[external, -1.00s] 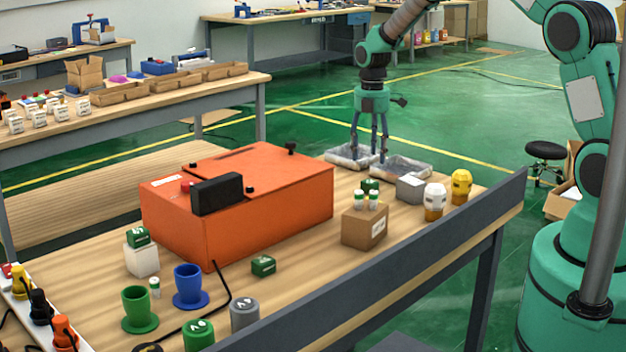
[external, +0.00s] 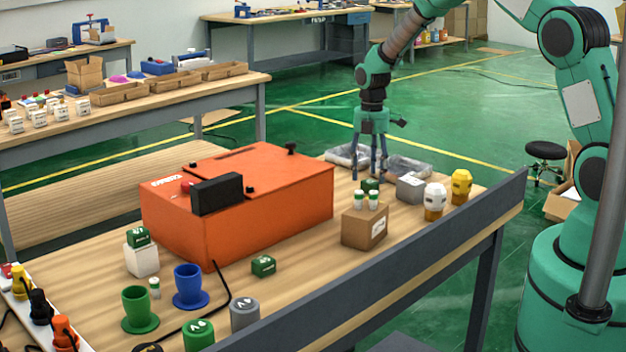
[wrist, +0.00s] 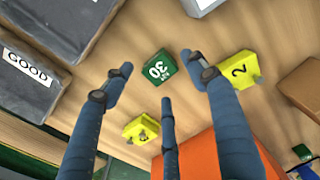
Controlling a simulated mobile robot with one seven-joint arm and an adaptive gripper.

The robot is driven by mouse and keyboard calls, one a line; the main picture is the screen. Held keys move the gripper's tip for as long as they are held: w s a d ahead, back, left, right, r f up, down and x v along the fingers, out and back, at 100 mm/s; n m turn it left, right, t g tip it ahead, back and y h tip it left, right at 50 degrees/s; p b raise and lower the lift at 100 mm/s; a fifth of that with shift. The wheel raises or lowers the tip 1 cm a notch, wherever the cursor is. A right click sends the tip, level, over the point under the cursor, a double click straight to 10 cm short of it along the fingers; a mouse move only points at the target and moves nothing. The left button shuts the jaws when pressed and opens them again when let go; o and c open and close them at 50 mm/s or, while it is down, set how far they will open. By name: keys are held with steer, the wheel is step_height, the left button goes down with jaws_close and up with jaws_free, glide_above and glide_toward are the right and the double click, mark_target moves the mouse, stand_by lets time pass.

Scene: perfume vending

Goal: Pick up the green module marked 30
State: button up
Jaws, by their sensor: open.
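The green module marked 30 (wrist: 158,68) lies on the wooden table, its white number facing up in the wrist view. In the external view it is a small green block (external: 370,186) just behind the cardboard box with vials, partly hidden. My gripper (wrist: 160,76) has three dark blue fingers spread apart and holds nothing. In the wrist view the module shows between the two upper fingertips, with the third fingertip below it. In the external view my gripper (external: 370,177) hangs pointing down, close above the module. Whether any finger touches it cannot be told.
Two yellow modules, one marked 2 (wrist: 238,70) and another (wrist: 141,128), lie nearby. The orange box (external: 260,200), cardboard box (external: 364,229), grey box (external: 411,188) and trays, one labelled GOOD (wrist: 25,75), surround the spot. Another green module (external: 263,265) lies farther forward.

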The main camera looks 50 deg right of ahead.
mark_target(370, 181)
steer(key=shift+f, duration=1.9)
steer(key=c, duration=1.3)
steer(key=shift+r+p, duration=0.4)
steer(key=shift+r, duration=4.6)
